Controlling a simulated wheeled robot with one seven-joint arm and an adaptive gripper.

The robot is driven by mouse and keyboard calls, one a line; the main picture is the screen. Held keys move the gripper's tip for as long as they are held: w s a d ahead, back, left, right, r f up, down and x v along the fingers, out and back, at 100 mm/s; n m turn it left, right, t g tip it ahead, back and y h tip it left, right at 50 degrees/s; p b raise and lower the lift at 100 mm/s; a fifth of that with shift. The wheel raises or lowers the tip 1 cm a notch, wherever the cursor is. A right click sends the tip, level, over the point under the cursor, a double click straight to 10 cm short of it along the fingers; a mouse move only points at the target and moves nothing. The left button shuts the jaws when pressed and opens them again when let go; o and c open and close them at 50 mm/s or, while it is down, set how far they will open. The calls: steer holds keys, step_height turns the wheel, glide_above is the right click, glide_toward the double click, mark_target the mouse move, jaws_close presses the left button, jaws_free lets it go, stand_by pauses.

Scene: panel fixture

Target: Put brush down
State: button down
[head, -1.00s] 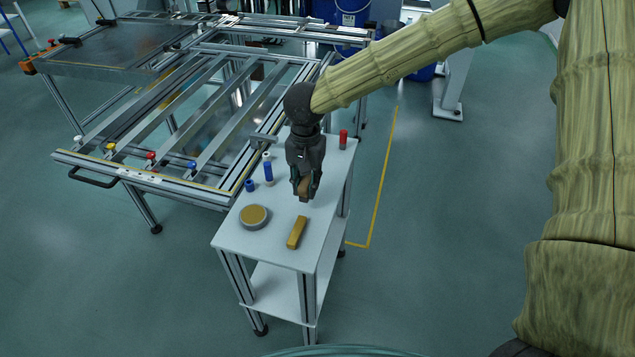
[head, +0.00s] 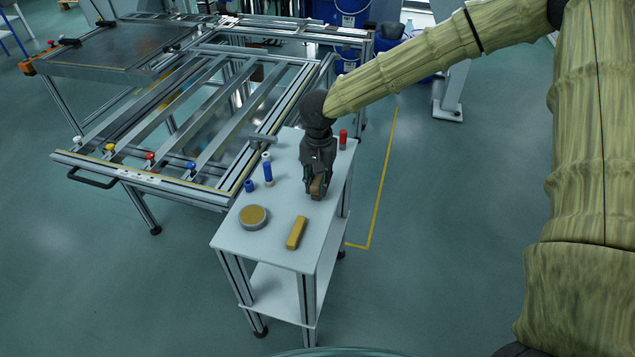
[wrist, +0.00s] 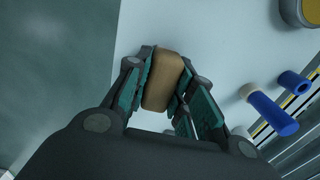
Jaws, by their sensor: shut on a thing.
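My gripper (head: 317,188) points down over the right side of the white side table (head: 245,240). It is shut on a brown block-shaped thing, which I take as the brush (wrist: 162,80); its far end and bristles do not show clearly. The brush also shows between the fingertips in the head view (head: 316,188). It is low over the table top, and I cannot tell whether it touches the surface. In the wrist view the table top (wrist: 215,40) shows beside the fingers, with the table edge to their left.
On the table are a yellow-brown bar (head: 297,232), a round tin (head: 253,217), a blue cap (head: 249,186), a blue-and-white bottle (head: 267,170) and a red cylinder (head: 343,139). A metal panel frame (head: 200,165) stands left. Bare table lies between tin and gripper.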

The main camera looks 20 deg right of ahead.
mark_target(318, 179)
steer(key=c, duration=1.2)
jaws_free()
steer(key=shift+f, duration=0.1)
steer(key=shift+c, duration=0.2)
step_height(318, 179, up, 12)
steer(key=p, duration=0.1)
steer(key=shift+w+d, duration=0.1)
